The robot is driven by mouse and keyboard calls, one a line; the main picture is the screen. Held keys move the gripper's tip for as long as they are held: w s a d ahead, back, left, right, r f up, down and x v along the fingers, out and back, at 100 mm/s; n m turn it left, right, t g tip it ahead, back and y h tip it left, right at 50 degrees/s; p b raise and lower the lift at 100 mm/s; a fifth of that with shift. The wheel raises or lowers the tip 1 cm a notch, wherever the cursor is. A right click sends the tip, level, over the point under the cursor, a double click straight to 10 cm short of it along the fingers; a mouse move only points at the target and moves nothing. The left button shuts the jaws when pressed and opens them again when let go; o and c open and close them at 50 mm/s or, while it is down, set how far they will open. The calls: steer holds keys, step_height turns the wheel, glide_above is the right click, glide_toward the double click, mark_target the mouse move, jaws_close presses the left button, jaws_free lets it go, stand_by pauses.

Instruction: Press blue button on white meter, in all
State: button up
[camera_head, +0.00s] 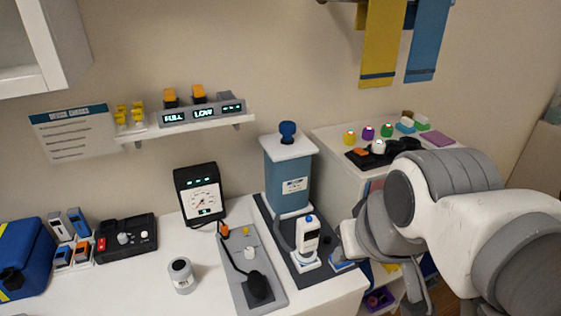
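A white meter (307,240) with a small dark screen stands upright on a dark mat on the white counter, right of centre. A small blue spot, which looks like its button (308,218), shows at its top. My arm comes in from the right, and its grey and white end (350,245) is just right of the meter, with a visible gap. My fingertips are not clear, so I cannot tell whether the gripper is open or shut. A small blue and white item (343,265) lies beside the meter, partly hidden by my arm.
A blue canister (287,180) with a white lid and blue knob stands behind the meter. A grey tray (238,285) with a corded black piece lies left of it. A black gauge (200,195) and a white jar (181,275) stand further left. A side cabinet (345,140) is behind my arm.

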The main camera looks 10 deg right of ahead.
jaws_close()
stand_by(1.2)
